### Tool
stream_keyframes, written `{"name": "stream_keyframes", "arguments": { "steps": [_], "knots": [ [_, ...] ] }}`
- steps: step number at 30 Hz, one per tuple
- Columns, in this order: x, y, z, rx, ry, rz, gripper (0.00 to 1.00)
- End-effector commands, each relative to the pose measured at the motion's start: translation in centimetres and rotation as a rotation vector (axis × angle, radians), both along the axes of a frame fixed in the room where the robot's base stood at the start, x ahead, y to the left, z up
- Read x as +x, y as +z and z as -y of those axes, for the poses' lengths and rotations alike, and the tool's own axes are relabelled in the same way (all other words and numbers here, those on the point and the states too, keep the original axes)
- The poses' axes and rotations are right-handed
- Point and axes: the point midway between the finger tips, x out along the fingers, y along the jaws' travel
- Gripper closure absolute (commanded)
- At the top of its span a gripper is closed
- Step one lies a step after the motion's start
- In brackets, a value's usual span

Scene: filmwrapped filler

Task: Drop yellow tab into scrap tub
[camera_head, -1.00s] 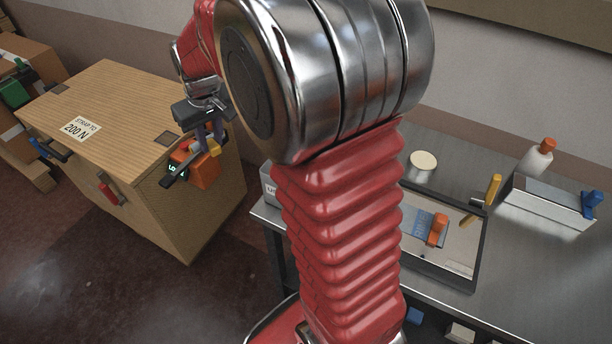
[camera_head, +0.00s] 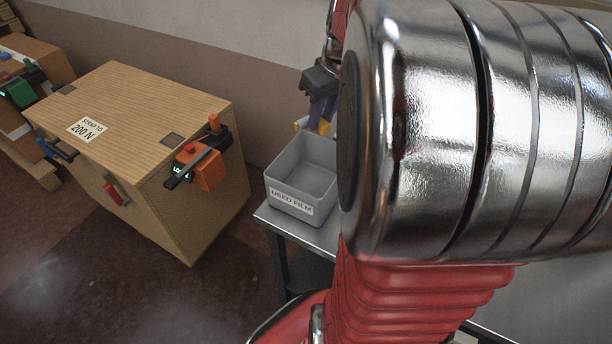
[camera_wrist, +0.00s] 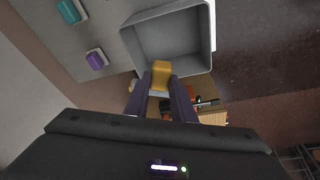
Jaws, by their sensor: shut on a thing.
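My gripper (camera_head: 318,122) is at the far rim of the grey tub labelled USED FILM (camera_head: 291,205). Its purple fingers are shut on the yellow tab (camera_wrist: 160,72), which shows between the fingertips in the wrist view. In the head view a little yellow (camera_head: 298,125) shows by the fingers, and my arm hides part of them. In the wrist view the tab overlaps the near rim of the tub (camera_wrist: 203,30). I cannot tell how high it is above the rim. The tub's inside looks empty where it shows.
The tub stands on a metal bench (camera_head: 318,240). A wooden crate (camera_head: 150,95) with an orange tool (camera_head: 203,172) on its corner stands left of it. In the wrist view a teal piece (camera_wrist: 68,10) and a purple piece (camera_wrist: 96,60) lie beside the tub.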

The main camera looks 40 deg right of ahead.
Motion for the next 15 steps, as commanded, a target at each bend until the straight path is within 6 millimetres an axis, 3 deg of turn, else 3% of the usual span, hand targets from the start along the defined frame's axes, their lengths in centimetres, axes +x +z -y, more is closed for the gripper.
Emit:
{"name": "stream_keyframes", "arguments": {
  "steps": [15],
  "knots": [
    [-0.05,-0.59,0.03,0.001,-0.001,-0.001,1.0]
  ]
}}
